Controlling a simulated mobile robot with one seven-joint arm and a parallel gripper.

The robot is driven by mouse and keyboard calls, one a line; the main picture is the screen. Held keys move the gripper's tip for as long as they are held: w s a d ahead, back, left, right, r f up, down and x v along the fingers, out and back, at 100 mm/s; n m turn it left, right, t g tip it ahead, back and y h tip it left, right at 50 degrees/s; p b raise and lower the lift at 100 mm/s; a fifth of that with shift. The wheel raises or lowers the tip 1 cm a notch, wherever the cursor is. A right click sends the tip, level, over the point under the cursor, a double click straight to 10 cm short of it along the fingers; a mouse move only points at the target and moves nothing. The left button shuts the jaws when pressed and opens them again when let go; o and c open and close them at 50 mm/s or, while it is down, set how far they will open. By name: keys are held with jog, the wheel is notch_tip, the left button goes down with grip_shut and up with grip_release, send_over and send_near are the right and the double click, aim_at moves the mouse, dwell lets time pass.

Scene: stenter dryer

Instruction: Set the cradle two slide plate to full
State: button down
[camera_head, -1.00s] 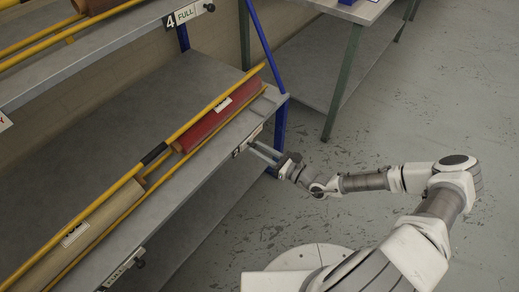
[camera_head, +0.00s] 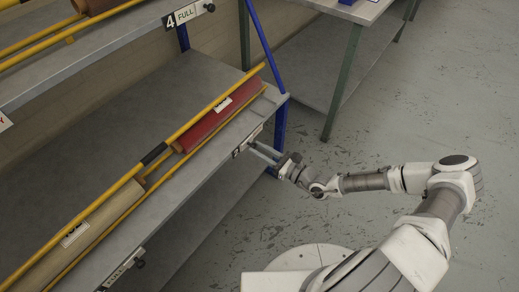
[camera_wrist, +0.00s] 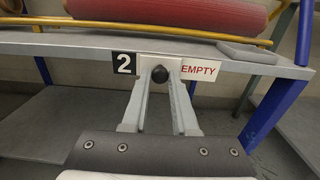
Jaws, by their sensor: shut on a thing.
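The cradle two slide plate sits on the shelf's front edge beside a black "2" label (camera_wrist: 124,64). In the wrist view the red word EMPTY (camera_wrist: 199,70) shows on a white plate to the right of the round black knob (camera_wrist: 159,74). My gripper (camera_wrist: 159,82) is shut on the knob, one finger on each side. In the head view my gripper (camera_head: 257,149) reaches the shelf edge from the right, and the "2" label (camera_head: 236,153) is just left of its fingertips. The fingers hide part of the plate there.
A blue post (camera_head: 281,125) stands close to the right. Another plate reads FULL beside label 4 (camera_head: 170,22) on the upper shelf. The floor at right is clear.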

dwell(0.4)
jog(key=w+d, duration=0.4)
jog(key=w, duration=0.1)
jog(key=c, duration=0.7)
grip_release()
jog(key=shift+c, duration=0.2)
jog(key=shift+o, duration=0.2)
jog(key=p+v, duration=0.3)
jog(key=v, duration=1.4)
jog(key=shift+s, duration=0.2)
